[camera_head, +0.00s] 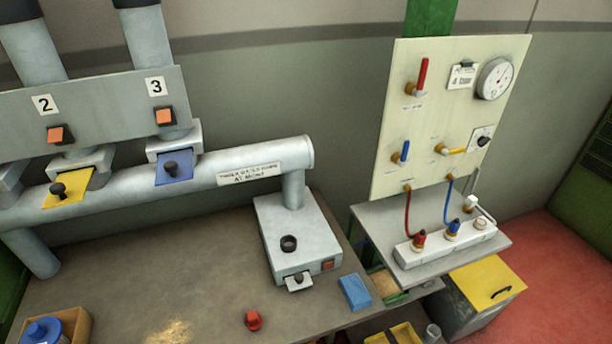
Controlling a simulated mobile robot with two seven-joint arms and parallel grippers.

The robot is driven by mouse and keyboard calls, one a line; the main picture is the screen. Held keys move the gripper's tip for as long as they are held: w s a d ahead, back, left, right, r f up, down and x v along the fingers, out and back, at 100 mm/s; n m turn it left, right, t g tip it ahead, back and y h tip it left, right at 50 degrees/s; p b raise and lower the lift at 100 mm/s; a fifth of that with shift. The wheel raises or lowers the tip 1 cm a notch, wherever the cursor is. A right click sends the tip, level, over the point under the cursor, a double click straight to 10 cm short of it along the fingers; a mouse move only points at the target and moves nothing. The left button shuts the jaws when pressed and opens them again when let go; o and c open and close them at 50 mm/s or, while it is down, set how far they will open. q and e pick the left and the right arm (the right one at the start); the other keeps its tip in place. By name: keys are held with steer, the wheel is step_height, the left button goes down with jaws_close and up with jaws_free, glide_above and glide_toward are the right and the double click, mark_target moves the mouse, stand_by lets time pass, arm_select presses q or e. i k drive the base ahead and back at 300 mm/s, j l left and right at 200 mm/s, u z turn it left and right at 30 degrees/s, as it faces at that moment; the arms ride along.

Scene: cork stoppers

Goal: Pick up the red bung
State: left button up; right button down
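A small red stopper-shaped object (253,320), which looks like the red bung, sits on the brown worktop (110,290) near its front edge. It stands clear of other things, in front of the grey box with the pipe. Neither of my grippers shows in the head view.
A grey box (290,235) with a black ring and a blue block (355,291) are behind and right of the red object. A wooden box (78,325) holding a blue item is at the front left. A side shelf (375,225) is at right. Worktop around the red object is clear.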

mark_target(254, 323)
steer(key=i+j+z, duration=0.2)
steer(key=z, duration=0.15)
steer(key=i+j+z, duration=0.15)
steer(key=j+z, duration=0.25)
steer(key=i+j+z, duration=0.1)
steer(key=j+z, duration=0.6)
steer(key=j, duration=0.2)
steer(key=j+z, duration=0.35)
steer(key=i+j, duration=0.05)
steer(key=j, duration=0.05)
